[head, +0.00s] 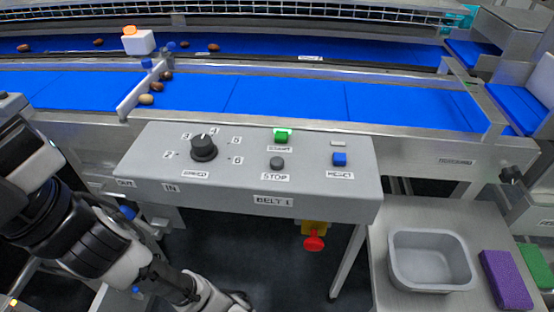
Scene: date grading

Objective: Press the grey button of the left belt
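A grey control panel (247,190) labelled BELT 1 stands in front of the blue belts in the head view. Its round dark grey button (277,163) sits above the STOP label, below a green button (282,136).
A red knob (314,242) on a yellow mount hangs under the panel. At right, a side table holds a grey tub (430,260) and a purple block (506,280). Brown dates lie on the belts near a metal divider (142,94). Space above the panel is clear.

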